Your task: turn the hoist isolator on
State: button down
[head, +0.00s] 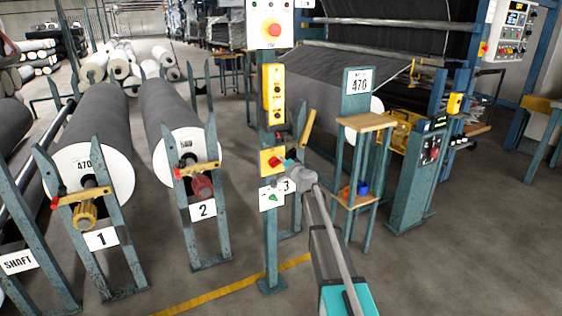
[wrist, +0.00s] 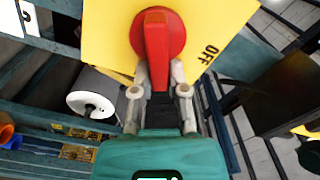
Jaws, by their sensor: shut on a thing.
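The hoist isolator is a yellow box (head: 266,154) with a red rotary handle (head: 274,161), mounted on a teal post in the middle of the head view. In the wrist view the yellow plate (wrist: 108,35) fills the top, with the red handle (wrist: 157,38) at its centre. The word OFF shows on the plate to the right of the handle. My gripper (wrist: 159,78) is shut on the handle's near end, one finger on each side. It reaches the isolator from the right in the head view (head: 287,165). Any ON mark is out of sight.
A yellow pendant (head: 273,94) hangs above the isolator, and a control box with a red button (head: 270,25) tops the post. A sign (head: 272,197) sits below. A stand with wooden shelves (head: 366,122) is close on the right. Large rolls (head: 90,175) rest on stands at left.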

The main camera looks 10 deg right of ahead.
jog(key=m, duration=0.2)
jog(key=f+m+b, duration=0.1)
jog(key=m, duration=0.2)
jog(key=shift+f, duration=0.2)
dwell(0.5)
jog(key=c, duration=0.6)
grip_release()
jog(key=shift+m, duration=0.3)
jog(key=shift+c, duration=0.2)
jog(key=shift+d, duration=0.1)
jog(key=v, duration=1.2)
